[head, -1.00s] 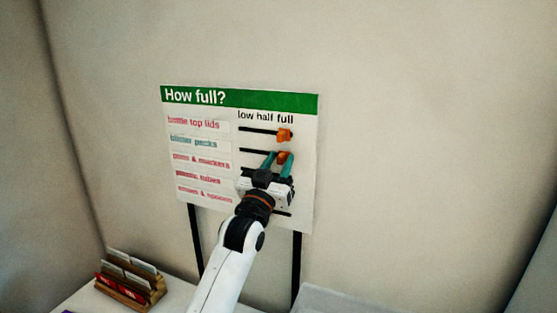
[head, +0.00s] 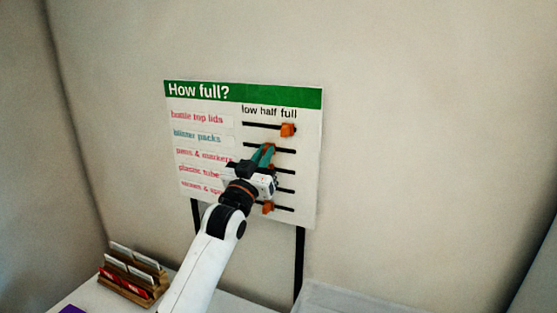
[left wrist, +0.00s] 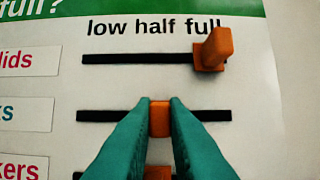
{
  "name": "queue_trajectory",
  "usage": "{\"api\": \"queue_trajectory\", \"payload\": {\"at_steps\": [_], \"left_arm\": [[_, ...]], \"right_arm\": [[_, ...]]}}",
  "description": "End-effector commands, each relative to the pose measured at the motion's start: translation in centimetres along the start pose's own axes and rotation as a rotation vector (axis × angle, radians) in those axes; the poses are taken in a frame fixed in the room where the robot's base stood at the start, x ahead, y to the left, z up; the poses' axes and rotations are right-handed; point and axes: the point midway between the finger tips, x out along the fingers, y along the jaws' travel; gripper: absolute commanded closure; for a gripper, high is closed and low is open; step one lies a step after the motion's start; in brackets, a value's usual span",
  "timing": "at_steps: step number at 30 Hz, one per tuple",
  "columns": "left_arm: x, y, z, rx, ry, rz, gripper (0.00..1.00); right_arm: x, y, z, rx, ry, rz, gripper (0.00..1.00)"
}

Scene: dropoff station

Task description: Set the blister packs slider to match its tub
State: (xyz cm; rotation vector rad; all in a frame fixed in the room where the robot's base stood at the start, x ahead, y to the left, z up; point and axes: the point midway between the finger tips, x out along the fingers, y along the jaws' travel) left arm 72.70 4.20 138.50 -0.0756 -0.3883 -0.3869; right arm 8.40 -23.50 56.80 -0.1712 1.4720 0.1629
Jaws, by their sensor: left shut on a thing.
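The blister packs label (head: 197,136) is in the second row. Its slider is an orange knob (left wrist: 159,118) on a black slot (left wrist: 212,116), near the middle, under "half". My left gripper (head: 266,149) is shut on that knob, with a teal finger on each side of it; in the left wrist view the fingers (left wrist: 159,122) cover part of the slot. In the head view the gripper mostly hides the knob. My right gripper and the blister packs tub are not in view.
The bottle top lids slider (head: 288,130) sits at the full end just above. Another orange knob (left wrist: 157,173) shows below, between my fingers. A bottom-row knob (head: 268,207) is beside my wrist. A wooden card rack (head: 128,285) stands on the table at lower left.

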Motion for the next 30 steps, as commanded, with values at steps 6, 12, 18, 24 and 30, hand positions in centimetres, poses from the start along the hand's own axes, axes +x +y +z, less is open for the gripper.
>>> {"api": "queue_trajectory", "payload": {"at_steps": [6,12,18,24,30], "left_arm": [[0.0,0.5,-0.1,-0.002,0.002,0.0,1.0],[0.0,0.5,-0.1,-0.002,0.002,0.0,0.76],[0.0,0.5,-0.1,-0.002,0.001,0.0,0.65],[-0.3,0.5,-0.2,-0.002,0.001,0.0,0.65],[-2.9,0.5,-0.5,-0.002,0.0,0.0,0.65]], "right_arm": [[0.1,0.0,0.0,-0.001,0.0,0.0,0.64],[0.1,-0.1,0.0,-0.001,0.001,-0.001,0.64],[0.1,-0.1,-0.1,-0.001,0.001,-0.001,0.64],[0.3,-0.1,-0.1,0.0,0.001,-0.001,0.64],[1.8,-0.1,-0.2,0.0,0.001,-0.001,0.64]]}}
